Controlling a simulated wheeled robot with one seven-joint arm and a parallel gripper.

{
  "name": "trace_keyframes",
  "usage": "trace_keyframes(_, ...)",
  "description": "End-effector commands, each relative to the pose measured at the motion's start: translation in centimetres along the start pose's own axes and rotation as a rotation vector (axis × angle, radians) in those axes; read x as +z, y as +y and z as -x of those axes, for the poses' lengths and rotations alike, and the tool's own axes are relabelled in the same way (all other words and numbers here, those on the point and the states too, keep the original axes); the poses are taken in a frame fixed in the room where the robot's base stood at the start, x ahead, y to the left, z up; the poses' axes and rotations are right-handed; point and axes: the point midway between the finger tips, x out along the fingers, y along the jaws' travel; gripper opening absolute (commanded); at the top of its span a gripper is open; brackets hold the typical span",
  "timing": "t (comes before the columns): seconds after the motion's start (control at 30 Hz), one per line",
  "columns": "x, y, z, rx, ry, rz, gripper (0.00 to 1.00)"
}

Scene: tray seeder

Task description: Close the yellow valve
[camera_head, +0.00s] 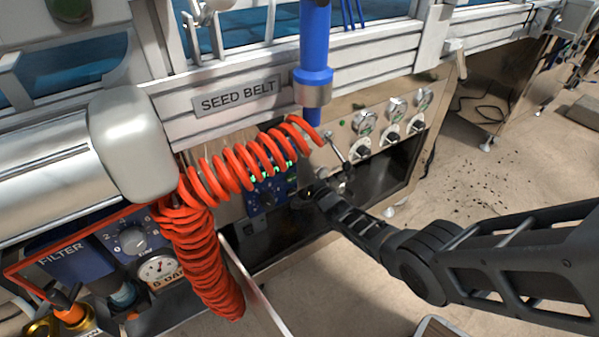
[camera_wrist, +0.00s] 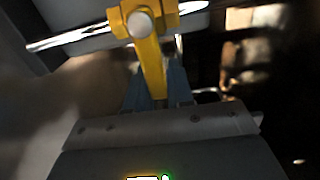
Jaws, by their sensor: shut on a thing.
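The yellow valve (camera_wrist: 150,60) is at the top middle of the wrist view, with a pale round cap at its pivot. Its body sits on a shiny metal pipe that runs across the view. Its lever points down from the pivot toward my gripper, roughly crosswise to the pipe. My gripper (camera_wrist: 158,90) has its blue-grey fingers on both sides of the lever's lower end and is shut on it. In the head view my gripper (camera_head: 318,190) is small and dark at the machine's front, beside the panel opening. I cannot make out the valve there.
A coiled red hose (camera_head: 205,255) hangs left of my gripper. A blue cylinder (camera_head: 314,75) comes down above it. A panel with gauges and knobs (camera_head: 392,125) is to the right, and a blue control box (camera_head: 268,190) is to the left. The floor at right is mostly open.

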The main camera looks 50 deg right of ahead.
Motion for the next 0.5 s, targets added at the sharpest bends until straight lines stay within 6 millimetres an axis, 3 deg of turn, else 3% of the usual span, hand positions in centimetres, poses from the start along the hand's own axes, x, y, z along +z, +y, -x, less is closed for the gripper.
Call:
trace_keyframes(0.17,-0.02,0.2,0.08,0.004,0.001,0.0,0.0)
trace_keyframes(0.2,-0.02,0.2,0.08,0.005,0.001,0.0,0.23)
trace_keyframes(0.4,-0.01,0.15,0.06,0.003,0.001,0.001,0.42)
trace_keyframes(0.5,-0.01,0.11,0.04,0.003,0.001,0.001,0.43)
